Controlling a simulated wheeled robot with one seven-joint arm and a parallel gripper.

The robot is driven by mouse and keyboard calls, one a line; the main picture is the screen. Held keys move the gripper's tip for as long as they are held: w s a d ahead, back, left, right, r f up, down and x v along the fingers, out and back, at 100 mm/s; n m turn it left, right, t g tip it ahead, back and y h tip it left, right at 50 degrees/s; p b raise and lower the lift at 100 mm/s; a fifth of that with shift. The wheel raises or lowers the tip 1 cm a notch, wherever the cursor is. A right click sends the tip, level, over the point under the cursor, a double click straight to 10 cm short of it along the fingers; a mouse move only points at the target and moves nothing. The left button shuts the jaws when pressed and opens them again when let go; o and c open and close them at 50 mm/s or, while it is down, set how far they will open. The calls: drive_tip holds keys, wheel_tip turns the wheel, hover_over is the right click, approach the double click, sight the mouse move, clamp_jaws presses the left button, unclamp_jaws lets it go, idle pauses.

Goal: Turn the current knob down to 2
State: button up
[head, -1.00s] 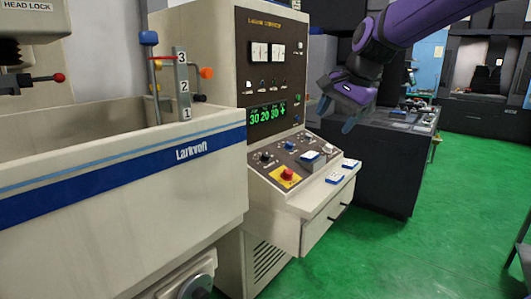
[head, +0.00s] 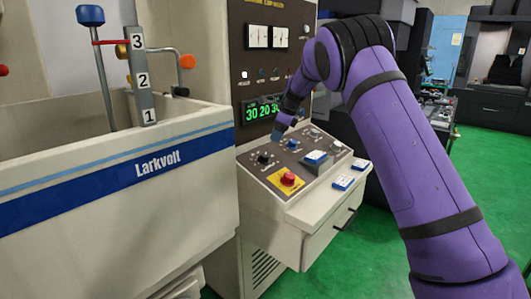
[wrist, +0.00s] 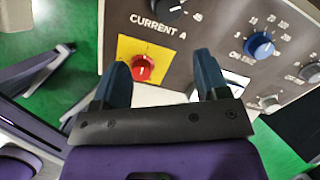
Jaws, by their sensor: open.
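The current knob is a black knob (head: 263,158) at the left of the sloping control panel, above the yellow plate. In the wrist view the black knob (wrist: 172,8) is cut off by the top edge, above the label "CURRENT A"; its full setting cannot be read. My gripper (head: 280,130) is above the back of the panel, up and right of the knob in the head view. In the wrist view my gripper (wrist: 163,72) has its two blue fingers wide apart with nothing between them, apart from the knob.
A green-digit display (head: 263,110) is above. The beige tank (head: 120,185) stands at left.

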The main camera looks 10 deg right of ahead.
sight(266, 155)
drive_tip(key=x, duration=0.6)
drive_tip(key=w+x, duration=0.1)
drive_tip(key=x, duration=0.5)
drive_tip(key=shift+w+f, duration=0.15)
drive_tip(key=shift+w, duration=0.2)
drive_tip(key=c, duration=0.9)
